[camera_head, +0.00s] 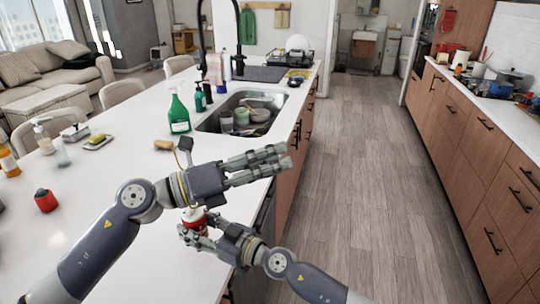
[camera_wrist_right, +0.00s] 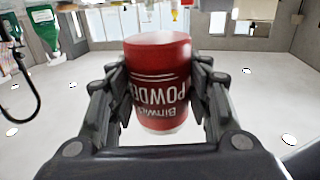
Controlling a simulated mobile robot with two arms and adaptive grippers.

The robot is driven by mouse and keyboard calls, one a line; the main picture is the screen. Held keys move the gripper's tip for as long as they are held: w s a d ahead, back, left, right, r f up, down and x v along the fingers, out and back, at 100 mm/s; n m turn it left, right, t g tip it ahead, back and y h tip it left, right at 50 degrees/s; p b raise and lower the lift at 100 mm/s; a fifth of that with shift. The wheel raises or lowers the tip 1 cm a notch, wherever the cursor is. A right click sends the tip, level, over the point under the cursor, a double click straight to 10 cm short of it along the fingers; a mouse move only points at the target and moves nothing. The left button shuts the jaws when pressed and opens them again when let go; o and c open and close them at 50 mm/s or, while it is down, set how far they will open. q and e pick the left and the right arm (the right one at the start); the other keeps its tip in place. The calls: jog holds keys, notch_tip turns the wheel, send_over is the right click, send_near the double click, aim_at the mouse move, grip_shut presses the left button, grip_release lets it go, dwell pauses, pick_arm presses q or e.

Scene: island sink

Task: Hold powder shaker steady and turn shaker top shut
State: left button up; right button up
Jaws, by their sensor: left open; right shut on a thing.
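The powder shaker (camera_head: 193,215) is a small red can with white lettering, partly hidden behind my grippers in the head view. My right gripper (camera_head: 198,236) is shut around its side above the island counter. In the right wrist view the red shaker body (camera_wrist_right: 158,80) sits between the two fingers of my right gripper (camera_wrist_right: 158,105), with "POWDER" lettering facing the camera. The shaker top cannot be made out clearly. My left gripper (camera_head: 268,164) is open and empty, just above and right of the shaker, its fingers pointing right.
The white island counter (camera_head: 120,190) carries a red container (camera_head: 45,200), a green spray bottle (camera_head: 179,113), a soap bottle (camera_head: 42,136) and a sponge dish (camera_head: 98,141). The sink (camera_head: 240,112) holds dishes. The counter's right edge is close to my grippers; wooden floor lies beyond.

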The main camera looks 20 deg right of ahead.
jog(key=shift+r, duration=0.1)
pick_arm(q)
jog(key=shift+r+n, duration=0.25)
jog(key=shift+n, duration=0.05)
jog(key=shift+w, duration=0.1)
pick_arm(e)
jog(key=o, duration=1.2)
